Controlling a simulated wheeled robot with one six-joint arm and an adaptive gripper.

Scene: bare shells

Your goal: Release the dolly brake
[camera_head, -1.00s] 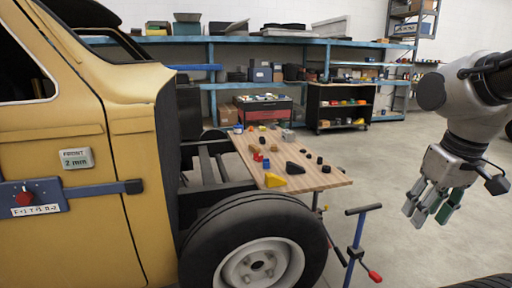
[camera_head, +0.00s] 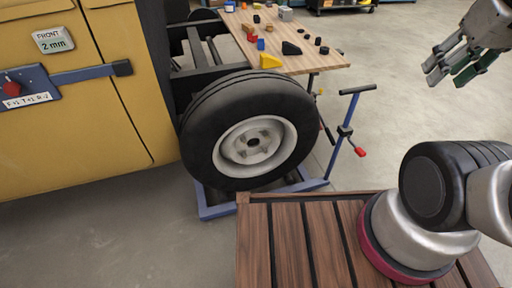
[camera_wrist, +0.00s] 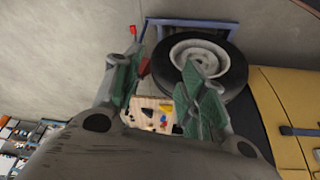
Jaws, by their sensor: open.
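A blue dolly (camera_head: 215,211) sits on the floor around the foot of the truck's front wheel (camera_head: 200,150). A blue post with a black T-handle (camera_head: 357,90) rises at its right end. A red-tipped lever (camera_head: 360,152) sticks out low from this post, pointing right and down. My gripper (camera_head: 447,74) is open and empty in the air at the upper right, apart from the post and lever. In the wrist view, the dolly frame (camera_wrist: 190,22) and a red tip (camera_wrist: 133,30) show beyond my open fingers. A finger partly covers the wheel there.
The yellow truck body (camera_head: 110,110) stands at the left. A wooden worktop (camera_head: 300,63) with small coloured parts lies behind the wheel. A slatted brown deck (camera_head: 290,245) is in front, close below the dolly. Bare floor lies right of the post.

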